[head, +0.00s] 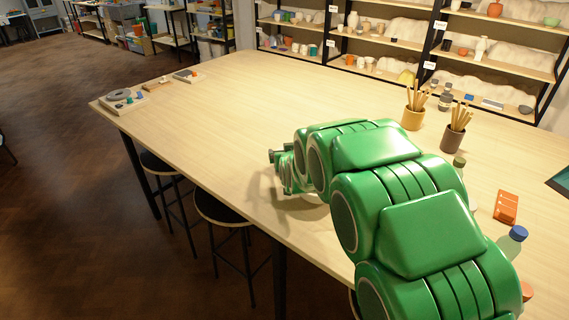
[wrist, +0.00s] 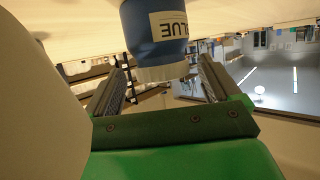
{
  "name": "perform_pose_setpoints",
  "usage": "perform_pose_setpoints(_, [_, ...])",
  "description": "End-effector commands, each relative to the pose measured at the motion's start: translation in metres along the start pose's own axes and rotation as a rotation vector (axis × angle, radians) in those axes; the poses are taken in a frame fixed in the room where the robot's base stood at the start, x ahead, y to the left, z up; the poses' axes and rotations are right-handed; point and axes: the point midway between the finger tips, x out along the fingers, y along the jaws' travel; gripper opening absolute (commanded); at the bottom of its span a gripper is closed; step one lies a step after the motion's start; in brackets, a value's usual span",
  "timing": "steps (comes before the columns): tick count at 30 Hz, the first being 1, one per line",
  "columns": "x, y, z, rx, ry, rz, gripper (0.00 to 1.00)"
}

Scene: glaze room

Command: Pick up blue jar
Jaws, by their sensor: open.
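A blue jar (wrist: 157,30) with a pale label reading "BLUE" and a whitish ribbed lid or neck shows at the top middle of the wrist view. The label appears upside down there. My gripper (wrist: 162,66) is open, with one finger on each side of the jar's pale end in that picture. I cannot tell whether the fingers touch it. In the head view my gripper (head: 276,157) is over the near side of the long table (head: 230,110), at the left end of my green arm. The blue jar cannot be made out in the head view.
A large pale rounded surface (wrist: 35,100) fills the wrist view's left side. Brush pots (head: 412,119) (head: 453,138), a blue-capped bottle (head: 512,241) and an orange item (head: 506,207) stand right of my arm. Stools (head: 222,210) are below the table. The table's left-middle is clear.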

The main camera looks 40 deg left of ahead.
Motion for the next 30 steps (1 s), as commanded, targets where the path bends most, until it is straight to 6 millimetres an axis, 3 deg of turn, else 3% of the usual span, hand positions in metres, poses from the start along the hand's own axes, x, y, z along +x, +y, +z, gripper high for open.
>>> perform_pose_setpoints(10, [0.032, -0.003, -0.001, 0.001, -0.001, 0.0, 0.9])
perform_pose_setpoints(20, [0.036, -0.003, 0.0, 0.001, -0.002, 0.0, 0.89])
perform_pose_setpoints(30, [0.036, -0.003, -0.001, 0.001, -0.002, 0.0, 0.37])
